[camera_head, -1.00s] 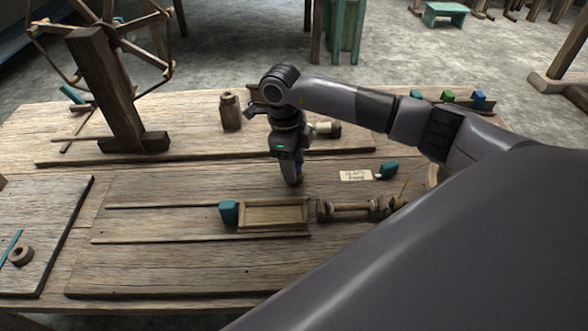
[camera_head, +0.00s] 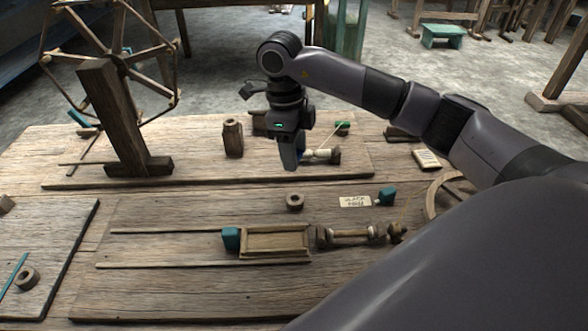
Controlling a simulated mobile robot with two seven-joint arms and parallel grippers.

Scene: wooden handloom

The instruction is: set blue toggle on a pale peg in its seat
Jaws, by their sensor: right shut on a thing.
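My right gripper (camera_head: 291,167) points down above the table, by the back rail. A small patch of blue (camera_head: 302,155) shows at its fingers, taken to be the blue toggle; the fingers hide most of it. The peg cannot be told apart from a pale cylinder (camera_head: 319,154) just right of the fingers. A wooden ring (camera_head: 295,202) lies on the table in front of the gripper, apart from it. I cannot tell which piece is the seat. My left gripper is not in view.
A wooden jar (camera_head: 233,138) stands left of the gripper. A wooden tray (camera_head: 275,241) with a teal block (camera_head: 231,238) and a spindle (camera_head: 349,234) lie in front. A paper label (camera_head: 355,202) and another teal block (camera_head: 387,197) lie right. A wheel stand (camera_head: 115,120) rises left.

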